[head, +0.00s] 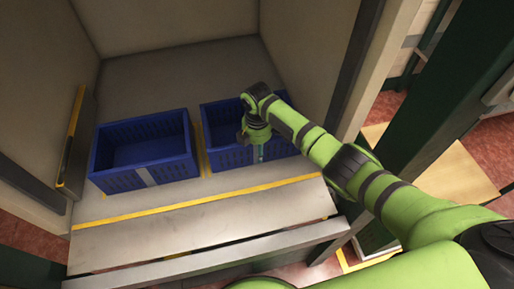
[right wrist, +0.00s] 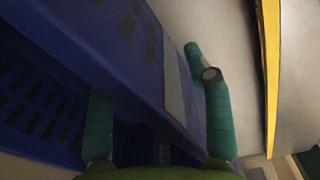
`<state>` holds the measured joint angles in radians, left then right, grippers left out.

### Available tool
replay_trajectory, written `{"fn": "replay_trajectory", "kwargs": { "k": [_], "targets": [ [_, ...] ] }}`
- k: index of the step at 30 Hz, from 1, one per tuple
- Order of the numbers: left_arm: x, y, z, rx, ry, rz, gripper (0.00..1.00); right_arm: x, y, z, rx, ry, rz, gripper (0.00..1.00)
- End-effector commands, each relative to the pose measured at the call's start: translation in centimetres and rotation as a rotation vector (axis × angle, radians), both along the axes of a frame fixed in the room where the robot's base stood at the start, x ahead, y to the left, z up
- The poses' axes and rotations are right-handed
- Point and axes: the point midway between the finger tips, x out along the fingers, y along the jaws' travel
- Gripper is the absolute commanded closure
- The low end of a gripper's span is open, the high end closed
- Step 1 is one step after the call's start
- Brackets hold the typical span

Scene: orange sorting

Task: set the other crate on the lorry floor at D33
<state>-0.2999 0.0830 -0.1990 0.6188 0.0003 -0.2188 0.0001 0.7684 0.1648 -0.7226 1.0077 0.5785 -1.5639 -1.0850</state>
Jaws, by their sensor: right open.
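Two empty-looking blue crates stand side by side on the grey lorry floor (head: 180,61). The left crate (head: 120,180) has a pale label on its front wall. The right crate (head: 224,160) is partly hidden by my right arm. My right gripper (head: 261,151) is at the front wall of the right crate, pointing down. In the right wrist view my right gripper (right wrist: 148,78) is open, its teal fingers on either side of the blue crate's wall (right wrist: 135,75), one inside and one outside. I cannot tell whether they touch it. My left gripper is not in view.
A yellow line (head: 150,212) runs along the floor in front of the crates, before the lorry's edge. Walls close the bay at left, back and right. A dark green post (head: 430,110) stands at right. Floor behind the crates is clear.

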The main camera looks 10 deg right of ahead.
Motion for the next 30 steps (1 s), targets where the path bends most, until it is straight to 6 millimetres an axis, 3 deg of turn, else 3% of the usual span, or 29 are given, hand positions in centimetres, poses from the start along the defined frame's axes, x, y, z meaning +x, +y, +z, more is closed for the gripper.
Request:
{"fn": "replay_trajectory", "kwargs": {
  "k": [15, 21, 30],
  "targets": [
    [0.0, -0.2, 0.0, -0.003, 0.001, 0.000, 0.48, 0.1, 0.0, 9.9, 0.001, -0.007, 0.000, 0.48],
    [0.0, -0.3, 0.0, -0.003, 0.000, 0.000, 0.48, 0.1, 0.0, 11.5, 0.000, -0.005, -0.001, 0.48],
    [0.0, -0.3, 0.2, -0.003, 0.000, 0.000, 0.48, 0.0, 0.0, 11.8, 0.000, -0.005, -0.001, 0.48]
  ]
}}
